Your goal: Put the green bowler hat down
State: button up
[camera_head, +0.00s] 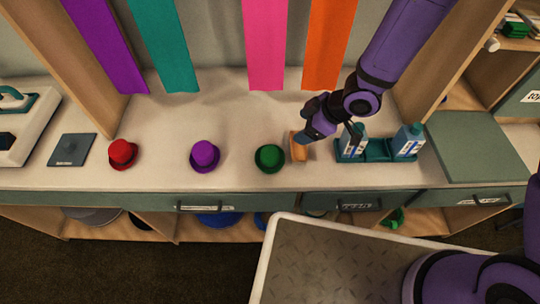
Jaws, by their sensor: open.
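The green bowler hat (270,158) sits on the pale counter (225,110), with its crown up, in a row with a purple hat (205,155) and a red hat (122,153) to its left. My gripper (303,145) is just right of the green hat, low over the counter, and apart from the hat as far as I can see. It is open. An orange-brown block-like thing (298,152) shows at its tip; I cannot tell what it is.
A green rack (375,152) with white-and-blue cartons (408,140) stands close on the right of my gripper. A dark square plate (72,149) lies at the left. Coloured strips hang behind. The counter behind the hats is clear.

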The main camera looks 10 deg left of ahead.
aim_at(270, 152)
jog(key=shift+n+g+y, duration=0.3)
jog(key=shift+n+g, duration=0.1)
jog(key=shift+g, duration=0.1)
jog(key=s+a+f, duration=0.2)
jog(key=f, duration=0.1)
jog(key=shift+s, duration=0.4)
jog(key=x, duration=0.4)
jog(key=shift+a, duration=0.2)
jog(key=shift+x, duration=3.1)
jog(key=shift+s, duration=0.1)
jog(key=shift+c, duration=0.2)
jog(key=c, duration=0.6)
jog(key=shift+r, duration=0.1)
